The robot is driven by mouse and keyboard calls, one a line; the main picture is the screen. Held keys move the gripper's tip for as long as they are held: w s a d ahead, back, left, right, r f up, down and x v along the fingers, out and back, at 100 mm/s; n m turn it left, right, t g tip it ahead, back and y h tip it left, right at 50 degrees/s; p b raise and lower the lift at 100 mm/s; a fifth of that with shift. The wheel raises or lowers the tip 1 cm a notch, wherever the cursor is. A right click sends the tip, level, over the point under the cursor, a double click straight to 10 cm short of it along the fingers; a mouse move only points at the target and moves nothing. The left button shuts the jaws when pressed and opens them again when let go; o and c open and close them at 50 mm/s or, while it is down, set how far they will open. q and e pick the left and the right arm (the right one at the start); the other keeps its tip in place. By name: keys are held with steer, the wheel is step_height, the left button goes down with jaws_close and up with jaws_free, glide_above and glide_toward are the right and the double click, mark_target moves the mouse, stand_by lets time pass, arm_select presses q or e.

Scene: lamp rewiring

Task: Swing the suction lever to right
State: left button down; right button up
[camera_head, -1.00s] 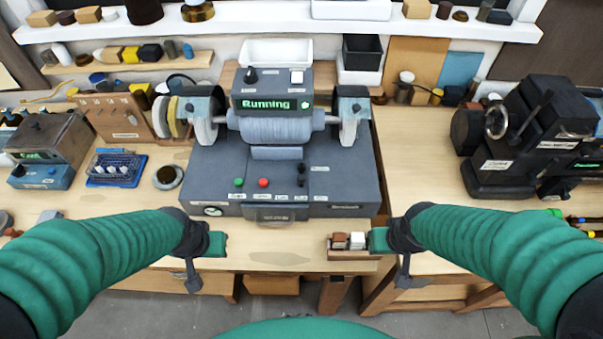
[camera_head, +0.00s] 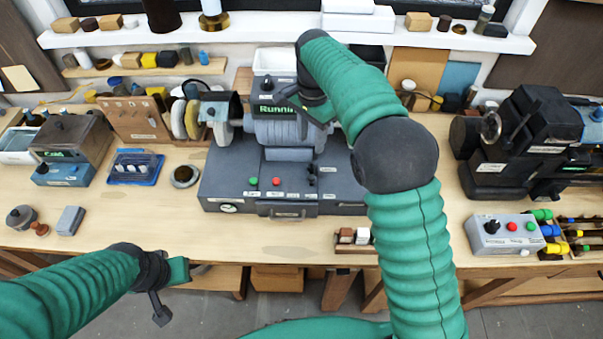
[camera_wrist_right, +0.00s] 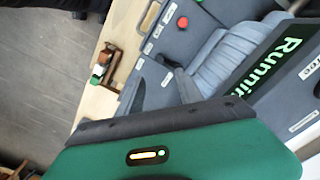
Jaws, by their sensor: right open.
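The grey bench grinder (camera_head: 232,180) stands on the bench in the head view, with its display (camera_head: 266,110) partly covered by my right arm; the display reads "Running" in the right wrist view (camera_wrist_right: 285,55). A small dark lever (camera_head: 312,170) stands on its front panel, right of the red button (camera_head: 276,182); I cannot read its label, so I cannot tell whether it is the suction lever. My right gripper (camera_head: 292,97) is open over the display's right side, its tips partly hidden. My left gripper (camera_head: 179,271) is low before the bench's front edge, apart from the machine.
A black knob (camera_head: 271,83) sits above the display. A small wooden holder (camera_head: 355,244) with blocks lies at the bench's front edge. A grey control box (camera_head: 503,236) is at the right. The bench left of the grinder has free room in front.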

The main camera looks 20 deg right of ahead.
steer(key=p, duration=0.2)
glide_above(312, 176)
steer(key=f, duration=0.9)
steer(key=shift+s+d, duration=0.1)
steer(key=shift+d, duration=0.25)
steer(key=f, duration=0.2)
steer(key=a+f, duration=0.1)
steer(key=f, duration=0.3)
steer(key=shift+a+f+p, duration=0.15)
steer(key=shift+a+p, duration=0.15)
steer(key=shift+d, duration=0.45)
steer(key=shift+c, duration=0.4)
steer(key=shift+d, duration=0.1)
steer(key=shift+c, duration=1.1)
steer(key=shift+f, duration=0.1)
steer(key=c, duration=0.5)
arm_select(q)
steer(key=r, duration=0.1)
steer(key=d+r, duration=0.1)
steer(key=shift+w+r, duration=0.2)
steer(key=shift+r, duration=0.15)
arm_select(e)
steer(key=shift+a, duration=0.3)
jaws_close()
steer(key=shift+d, duration=0.1)
